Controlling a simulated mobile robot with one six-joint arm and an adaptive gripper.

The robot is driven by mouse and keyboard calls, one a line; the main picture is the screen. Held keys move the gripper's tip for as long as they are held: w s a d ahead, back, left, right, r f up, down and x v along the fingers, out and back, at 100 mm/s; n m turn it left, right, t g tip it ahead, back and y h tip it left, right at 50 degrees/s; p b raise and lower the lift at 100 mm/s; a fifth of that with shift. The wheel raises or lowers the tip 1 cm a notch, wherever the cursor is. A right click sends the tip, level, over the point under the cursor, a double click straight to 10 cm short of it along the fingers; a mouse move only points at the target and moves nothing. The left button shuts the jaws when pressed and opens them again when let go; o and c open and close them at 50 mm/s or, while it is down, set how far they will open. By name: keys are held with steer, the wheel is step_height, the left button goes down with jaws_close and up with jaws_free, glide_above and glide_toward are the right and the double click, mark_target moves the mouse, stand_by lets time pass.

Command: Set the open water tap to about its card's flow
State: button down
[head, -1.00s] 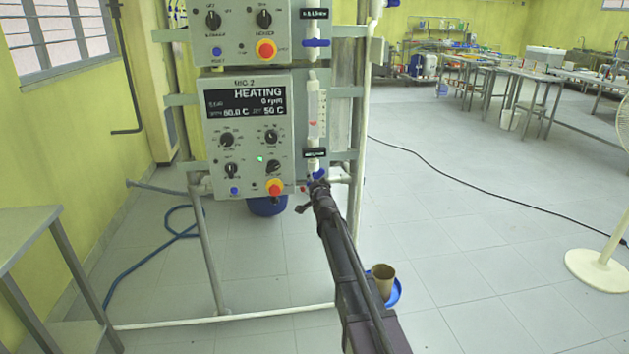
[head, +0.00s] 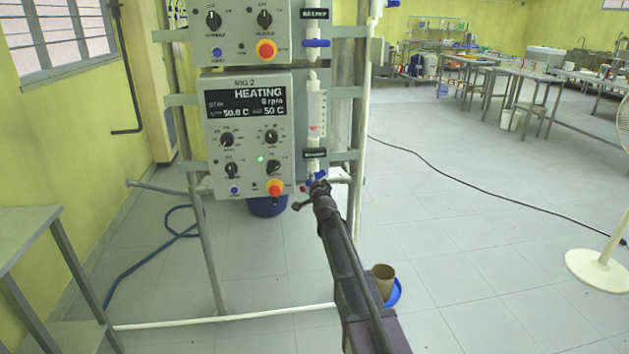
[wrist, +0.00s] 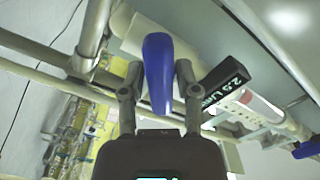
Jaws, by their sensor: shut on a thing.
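A blue tap handle (wrist: 158,75) stands between the two fingers of my gripper (wrist: 157,80) in the wrist view. The fingers are closed about it. In the head view my gripper (head: 317,187) is at this lower blue tap (head: 319,177), below a clear flow tube (head: 314,108) with a red float (head: 314,128). The tube and its red float (wrist: 250,98) also show in the wrist view. A black card (head: 314,153) sits just above the tap; in the wrist view the card (wrist: 222,88) reads in L/min, its full number hard to read.
A control box (head: 248,135) showing HEATING is left of the tube. Another blue tap (head: 316,43) and card (head: 315,14) are above. A blue bucket (head: 267,206) stands below the box, a table (head: 30,230) at left. Floor at right is mostly clear, with a fan (head: 597,268).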

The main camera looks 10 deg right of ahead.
steer(key=shift+c, duration=2.4)
jaws_free()
steer(key=s, duration=1.2)
